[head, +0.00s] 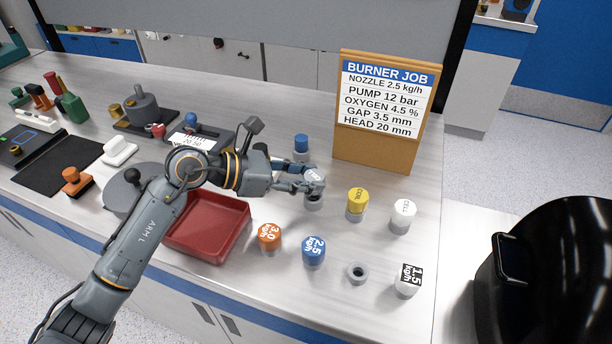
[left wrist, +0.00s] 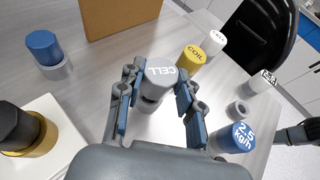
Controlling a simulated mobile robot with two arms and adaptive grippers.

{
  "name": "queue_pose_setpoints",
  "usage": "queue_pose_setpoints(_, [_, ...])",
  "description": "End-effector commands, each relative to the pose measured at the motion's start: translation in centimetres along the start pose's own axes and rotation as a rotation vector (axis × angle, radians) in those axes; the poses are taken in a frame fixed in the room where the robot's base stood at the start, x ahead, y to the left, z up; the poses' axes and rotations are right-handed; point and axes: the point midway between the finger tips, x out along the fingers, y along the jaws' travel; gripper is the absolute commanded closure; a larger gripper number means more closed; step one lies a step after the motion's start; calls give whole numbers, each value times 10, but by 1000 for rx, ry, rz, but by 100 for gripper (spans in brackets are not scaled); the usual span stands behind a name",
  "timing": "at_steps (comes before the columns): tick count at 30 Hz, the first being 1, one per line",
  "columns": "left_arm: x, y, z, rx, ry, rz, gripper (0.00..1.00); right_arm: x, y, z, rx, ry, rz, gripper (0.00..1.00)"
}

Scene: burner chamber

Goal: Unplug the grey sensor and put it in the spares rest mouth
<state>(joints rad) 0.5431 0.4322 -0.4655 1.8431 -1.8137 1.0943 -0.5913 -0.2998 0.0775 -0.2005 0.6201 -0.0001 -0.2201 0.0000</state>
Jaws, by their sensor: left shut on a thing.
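The grey sensor (head: 315,175), marked CELL, is at the middle of the bench; it also shows in the left wrist view (left wrist: 161,75). My left gripper (head: 311,184) is shut on it, with one blue-padded finger on each side in the left wrist view (left wrist: 157,82). The sensor stands upright over a grey ring socket (head: 314,202); whether it is still seated there I cannot tell. An empty grey ring mouth (head: 358,273) stands near the bench front; it also shows in the left wrist view (left wrist: 237,109). Whether it is the spares rest I cannot tell.
A yellow COIL plug (head: 357,199) and a white plug (head: 403,213) stand to the right. Orange (head: 269,236), blue 2.5 (head: 313,250) and white 1.5 (head: 407,281) nozzles are in front. A red tray (head: 208,250) lies left; a job board (head: 382,153) stands behind.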

Motion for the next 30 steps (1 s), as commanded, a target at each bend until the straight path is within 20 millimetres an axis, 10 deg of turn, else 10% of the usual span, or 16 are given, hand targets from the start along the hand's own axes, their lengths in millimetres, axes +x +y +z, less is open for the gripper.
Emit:
queue_pose_setpoints(21, [9, 0, -21, 0, 0, 0, 100, 21, 1, 2, -1, -1, 1, 36])
queue_pose_setpoints(22, [8, 0, -19, 0, 0, 0, 58, 19, 1, 2, -1, -1, 1, 36])
queue_pose_setpoints(24, [8, 0, -19, 0, 0, 0, 44, 19, 2, 2, -1, -1, 2, 36])
queue_pose_setpoints(30, [8, 0, -19, 0, 0, 0, 38, 19, 3, 3, -1, -1, 4, 36])
